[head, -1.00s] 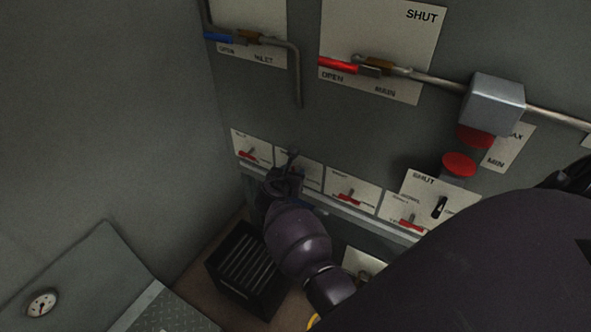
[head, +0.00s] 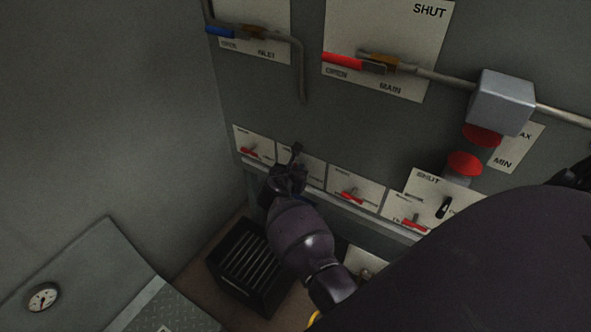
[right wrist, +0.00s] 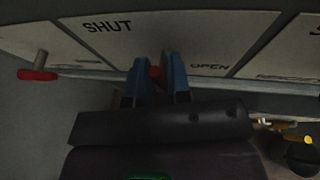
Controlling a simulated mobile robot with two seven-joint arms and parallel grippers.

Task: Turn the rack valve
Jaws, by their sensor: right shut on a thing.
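A row of small white plates with red-handled valves runs along the lower wall in the head view. My right gripper (head: 292,168) is at the second plate from the left (head: 314,171) and largely hides that valve. In the right wrist view its two blue fingers (right wrist: 156,80) are shut on a red valve handle (right wrist: 156,72), of which only a small part shows between them. The plate behind it (right wrist: 110,27) reads SHUT at left and OPEN at right. My left gripper is not in view.
Neighbouring red handles sit at left (head: 250,151) and right (head: 351,197). Above are the blue INLET lever (head: 220,32), red MAIN lever (head: 343,61) and a grey box (head: 501,101). A dark slatted crate (head: 246,262) stands below. A gauge (head: 43,298) is at lower left.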

